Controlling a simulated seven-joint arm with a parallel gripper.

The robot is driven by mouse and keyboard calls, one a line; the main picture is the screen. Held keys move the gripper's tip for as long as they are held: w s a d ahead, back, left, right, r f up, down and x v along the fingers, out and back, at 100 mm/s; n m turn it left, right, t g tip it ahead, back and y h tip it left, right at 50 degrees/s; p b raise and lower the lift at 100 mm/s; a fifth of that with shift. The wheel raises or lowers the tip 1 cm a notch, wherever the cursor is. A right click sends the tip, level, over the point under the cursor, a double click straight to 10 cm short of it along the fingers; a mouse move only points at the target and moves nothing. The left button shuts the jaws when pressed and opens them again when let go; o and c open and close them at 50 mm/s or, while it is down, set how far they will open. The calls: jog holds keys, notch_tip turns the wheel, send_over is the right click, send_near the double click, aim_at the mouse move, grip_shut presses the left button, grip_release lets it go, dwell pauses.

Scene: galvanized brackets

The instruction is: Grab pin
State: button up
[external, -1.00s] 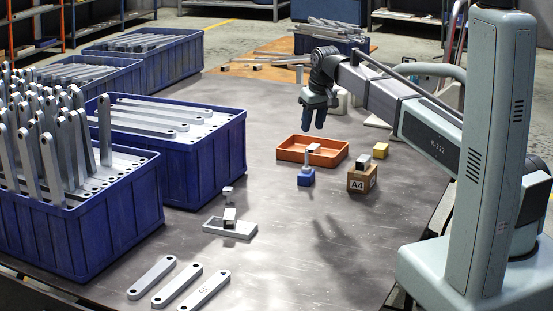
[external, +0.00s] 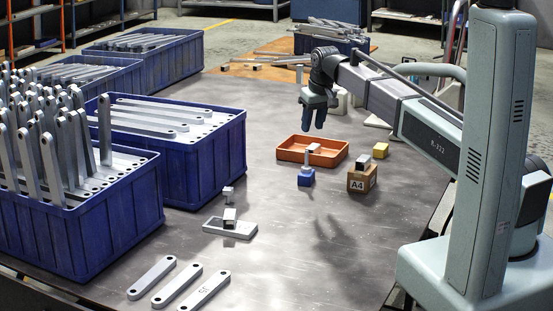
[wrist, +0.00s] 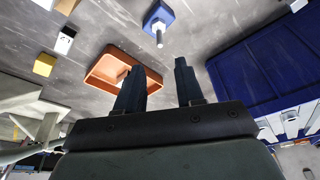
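A slim silver pin (external: 306,161) stands upright on a small blue block (external: 306,178) in the middle of the table. In the wrist view the pin (wrist: 160,39) points toward the camera from the blue block (wrist: 156,16), beyond my fingertips. My gripper (external: 314,122) hangs fingers-down in the air above the table, near the orange tray and apart from the pin. In the wrist view my gripper (wrist: 157,70) has its two dark fingers spread with nothing between them.
The orange tray (external: 286,152) lies just behind the blue block. A box marked A4 (external: 360,183) and a yellow block (external: 380,150) stand to its right. Blue crates of metal bars (external: 215,160) fill the left. Loose bars (external: 178,285) lie at the front; the table's front right is clear.

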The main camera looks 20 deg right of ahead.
jog(key=o, duration=0.4)
jog(key=n+y, duration=0.3)
jog(key=n, duration=0.6)
send_near(229, 188)
jog(key=shift+g, duration=0.5)
jog(key=x, duration=0.2)
jog(key=w+x, duration=0.1)
jog(key=x, duration=0.1)
jog(key=shift+w+a+f, duration=0.1)
jog(key=shift+x, duration=3.1)
